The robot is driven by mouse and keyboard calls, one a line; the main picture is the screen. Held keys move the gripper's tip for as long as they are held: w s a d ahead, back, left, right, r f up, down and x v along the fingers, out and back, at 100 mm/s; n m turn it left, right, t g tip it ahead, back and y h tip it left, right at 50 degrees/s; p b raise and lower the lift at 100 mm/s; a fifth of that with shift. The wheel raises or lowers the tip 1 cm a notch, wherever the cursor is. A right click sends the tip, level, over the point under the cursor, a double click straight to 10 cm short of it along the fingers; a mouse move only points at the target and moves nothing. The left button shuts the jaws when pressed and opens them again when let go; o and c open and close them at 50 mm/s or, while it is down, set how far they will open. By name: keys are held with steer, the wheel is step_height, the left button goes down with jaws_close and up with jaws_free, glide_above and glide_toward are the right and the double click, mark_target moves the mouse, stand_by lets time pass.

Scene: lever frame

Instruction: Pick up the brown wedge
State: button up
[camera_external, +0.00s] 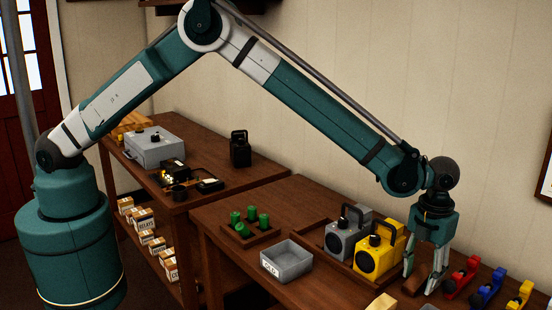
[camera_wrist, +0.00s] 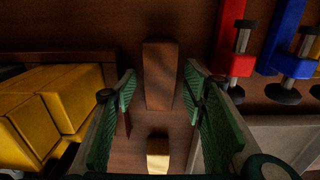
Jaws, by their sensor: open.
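The brown wedge (camera_wrist: 159,75) lies on the wooden table, seen from above as a long brown block in the wrist view. It also shows in the external view (camera_external: 409,285), beside my fingers. My gripper (camera_external: 424,283) points down at the table's right part. In the wrist view my gripper (camera_wrist: 162,78) is open and empty, with one green-padded finger on each side of the wedge's outline. I cannot tell whether the fingertips are level with the wedge or above it; no contact is visible.
A yellow box-shaped device (camera_external: 380,251) stands close to the left of my gripper, with a grey one (camera_external: 346,238) beside it. Red (camera_external: 461,277), blue (camera_external: 487,287) and yellow clamp-like pieces stand to the right. A tan block (camera_wrist: 158,155) lies near the wedge.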

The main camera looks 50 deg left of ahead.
mark_target(421, 275)
steer(key=c, duration=1)
steer(key=shift+r, duration=0.15)
steer(key=shift+r, duration=4.85)
